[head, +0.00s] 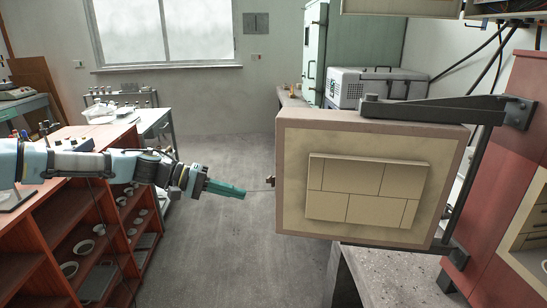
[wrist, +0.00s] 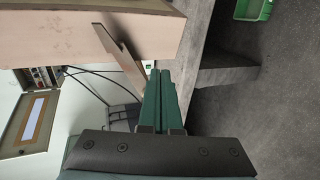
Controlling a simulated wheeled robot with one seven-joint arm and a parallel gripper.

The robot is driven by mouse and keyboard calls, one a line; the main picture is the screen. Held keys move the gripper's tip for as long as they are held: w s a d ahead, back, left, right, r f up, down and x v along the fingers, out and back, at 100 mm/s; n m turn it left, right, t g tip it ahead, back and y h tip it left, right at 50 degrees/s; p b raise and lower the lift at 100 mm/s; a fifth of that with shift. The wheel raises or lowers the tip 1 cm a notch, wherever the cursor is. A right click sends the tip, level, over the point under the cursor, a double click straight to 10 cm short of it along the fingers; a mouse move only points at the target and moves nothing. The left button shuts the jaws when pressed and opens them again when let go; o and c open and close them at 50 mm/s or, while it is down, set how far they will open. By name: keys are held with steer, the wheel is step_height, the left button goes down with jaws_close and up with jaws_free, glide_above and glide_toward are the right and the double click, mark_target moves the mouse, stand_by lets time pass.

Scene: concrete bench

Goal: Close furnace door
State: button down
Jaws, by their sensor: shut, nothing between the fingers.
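The furnace door (head: 294,175) stands wide open in the head view, its brick-lined inner face (head: 367,190) turned toward me. Black hinge arms (head: 432,108) join it on the right to the red furnace body (head: 510,190). A small brown latch part (head: 271,181) sits on the door's left edge, with a thin bar reaching left. My gripper (head: 243,193) is shut and empty, just left of that edge. In the wrist view, its green fingers (wrist: 160,74) are together beside a flat metal strip (wrist: 123,57) on the door (wrist: 105,25). I cannot tell whether they touch the strip.
A red-brown shelf (head: 90,225) with several dishes stands at left. A concrete bench (head: 385,270) lies below the door. A white box-shaped device (head: 372,88) and green cabinet (head: 340,50) stand behind. The grey floor (head: 225,260) between shelf and bench is clear.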

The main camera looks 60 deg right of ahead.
steer(key=w+d+r+n+g+h+p, duration=0.1)
steer(key=w+d+r+g+h, duration=0.15)
steer(key=d+r, duration=0.35)
steer(key=s+d+h+p, duration=0.1)
steer(key=s+d+p, duration=0.1)
steer(key=s+p, duration=0.6)
steer(key=shift+s+d, duration=0.3)
steer(key=shift+s, duration=0.4)
